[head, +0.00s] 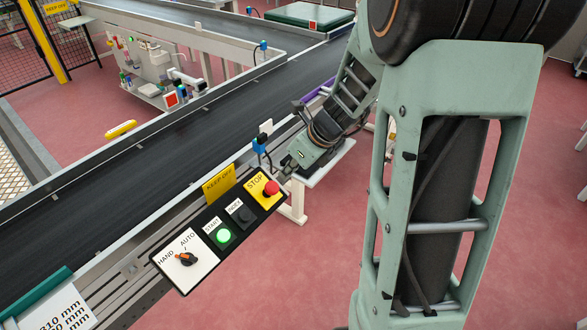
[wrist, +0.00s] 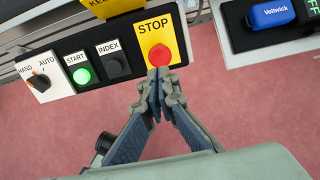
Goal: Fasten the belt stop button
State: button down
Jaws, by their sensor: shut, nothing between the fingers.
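The belt stop button is a red mushroom button (head: 271,187) on a yellow plate marked STOP, at the right end of a black control panel (head: 207,220). It also shows in the wrist view (wrist: 159,55), just beyond my fingertips. My gripper (wrist: 158,75) is shut and empty, its tips at the lower edge of the red button in the picture. I cannot tell whether they touch it. In the head view my gripper (head: 285,176) is beside the button, its fingers small and partly hidden.
The panel also carries a lit green START button (head: 222,236), a black INDEX button (head: 242,215) and a HAND/AUTO switch (head: 187,259). A dark conveyor belt (head: 150,150) runs behind it. A blue Voltwick object (wrist: 277,14) lies at the wrist view's upper right. Red floor is open in front.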

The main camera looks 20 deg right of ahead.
aim_at(273, 186)
jog(key=b+x, duration=0.2)
jog(key=x, duration=0.5)
jog(key=shift+w+f, duration=0.1)
jog(key=shift+b+x, duration=0.45)
jog(key=shift+x, duration=0.6)
jog(key=shift+d+r+p, duration=0.15)
jog(key=shift+r+p, duration=0.4)
jog(key=p+v, duration=0.5)
jog(key=v, duration=0.8)
jog(key=shift+s+p, duration=0.25)
jog(key=shift+p, duration=0.05)
jog(key=shift+f, duration=0.1)
